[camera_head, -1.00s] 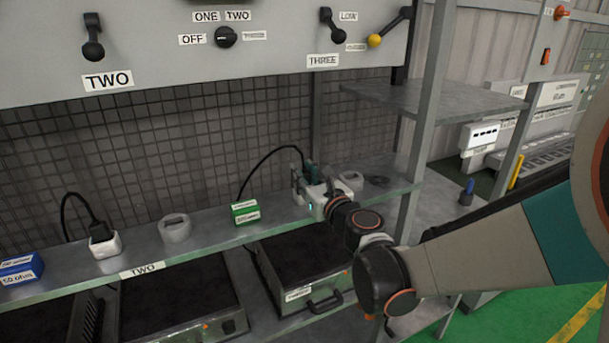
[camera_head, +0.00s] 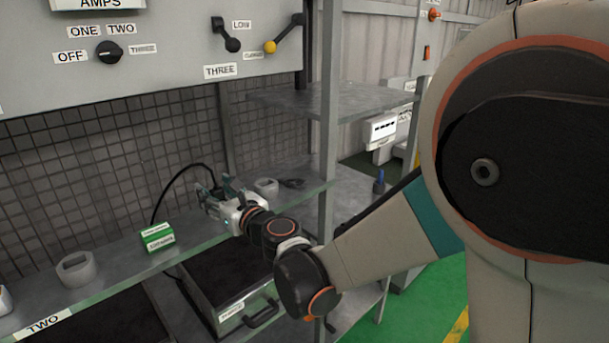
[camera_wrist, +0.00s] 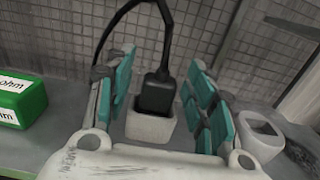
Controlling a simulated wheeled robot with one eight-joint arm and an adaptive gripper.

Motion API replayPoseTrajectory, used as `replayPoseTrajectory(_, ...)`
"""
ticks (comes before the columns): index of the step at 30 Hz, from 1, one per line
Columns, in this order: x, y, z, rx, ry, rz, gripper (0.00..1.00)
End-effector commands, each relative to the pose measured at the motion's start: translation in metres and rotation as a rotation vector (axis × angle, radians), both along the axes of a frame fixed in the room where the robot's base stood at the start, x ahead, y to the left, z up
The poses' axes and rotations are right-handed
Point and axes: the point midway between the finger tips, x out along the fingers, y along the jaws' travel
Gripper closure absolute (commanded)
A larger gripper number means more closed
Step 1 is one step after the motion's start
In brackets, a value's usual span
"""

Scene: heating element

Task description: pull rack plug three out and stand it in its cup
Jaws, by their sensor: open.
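Rack plug three (camera_wrist: 156,95) is a black plug with a black cable rising from its top, seated upright in a white-grey socket (camera_wrist: 150,128) in the wrist view. My gripper (camera_wrist: 158,82) is open, its teal-padded fingers on either side of the plug and socket, apart from the plug. In the head view my gripper (camera_head: 212,188) is over the shelf and hides the plug. An empty white-grey cup (camera_wrist: 262,138) stands just right of the gripper in the wrist view. It also shows in the head view (camera_head: 266,186).
A green box (camera_head: 157,238) with an ohm label sits on the shelf left of the gripper. Another cup (camera_head: 77,269) stands farther left. A dark flat item (camera_head: 292,183) lies right of the near cup. A shelf post (camera_head: 328,130) rises at the right, and a mesh wall stands behind.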

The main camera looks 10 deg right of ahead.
Motion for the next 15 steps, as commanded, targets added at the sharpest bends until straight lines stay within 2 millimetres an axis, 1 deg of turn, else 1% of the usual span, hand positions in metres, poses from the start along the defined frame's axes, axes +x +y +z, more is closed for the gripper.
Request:
replayPoseTrajectory(5,0.000,0.000,0.014,0.000,0.000,0.000,0.50)
replayPoseTrajectory(13,0.000,0.000,0.053,0.000,0.000,0.000,0.50)
replayPoseTrajectory(15,0.000,0.000,0.052,0.000,0.000,0.000,0.50)
